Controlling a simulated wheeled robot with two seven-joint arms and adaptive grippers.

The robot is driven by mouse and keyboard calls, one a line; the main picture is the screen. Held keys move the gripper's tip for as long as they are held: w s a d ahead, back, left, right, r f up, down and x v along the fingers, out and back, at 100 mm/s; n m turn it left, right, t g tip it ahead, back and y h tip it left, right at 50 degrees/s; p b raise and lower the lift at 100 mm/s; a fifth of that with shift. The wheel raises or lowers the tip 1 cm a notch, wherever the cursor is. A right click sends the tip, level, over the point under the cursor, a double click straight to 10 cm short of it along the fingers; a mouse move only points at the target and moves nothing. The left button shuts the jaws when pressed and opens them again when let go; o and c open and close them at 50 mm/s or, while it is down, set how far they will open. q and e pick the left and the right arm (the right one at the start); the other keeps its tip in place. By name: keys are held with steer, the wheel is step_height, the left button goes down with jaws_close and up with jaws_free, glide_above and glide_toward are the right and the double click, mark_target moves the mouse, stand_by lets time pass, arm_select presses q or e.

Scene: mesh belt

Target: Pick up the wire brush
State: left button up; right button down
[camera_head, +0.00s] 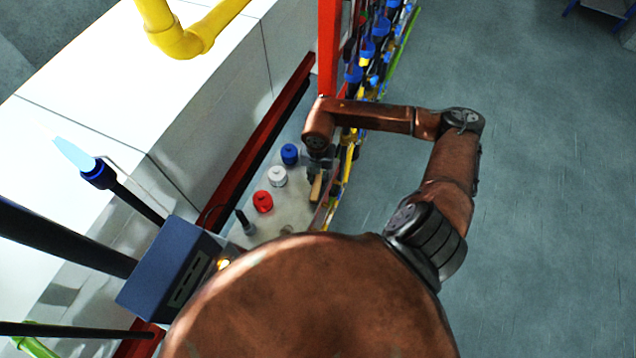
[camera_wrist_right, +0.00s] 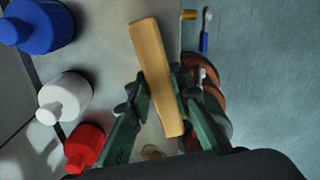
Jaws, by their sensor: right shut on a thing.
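The wire brush (camera_wrist_right: 155,60) shows as a long pale wooden block in the right wrist view; its bristles are hidden. It stands out slightly tilted between the green fingers of my right gripper (camera_wrist_right: 162,88), which is shut on it. In the head view the brush (camera_head: 316,188) is a small wooden strip just below my right gripper (camera_head: 315,170), over the right side of the grey shelf (camera_head: 292,207). I cannot tell whether the brush touches the shelf. My left gripper is not in view.
Blue (camera_head: 289,154), white (camera_head: 278,176) and red (camera_head: 263,201) bottles stand in a row left of the brush. A dark object (camera_head: 245,222) stands nearer. A red post (camera_head: 329,50) rises behind my right arm. Open floor (camera_head: 550,200) lies to the right.

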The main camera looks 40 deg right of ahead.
steer(key=s+d+r+b, duration=0.1)
steer(key=s+r+b, duration=0.2)
steer(key=s+r, duration=0.7)
steer(key=shift+s+d, duration=0.3)
steer(key=shift+s, duration=1.65)
steer(key=c, duration=2.3)
jaws_free()
steer(key=shift+c, duration=0.2)
jaws_close()
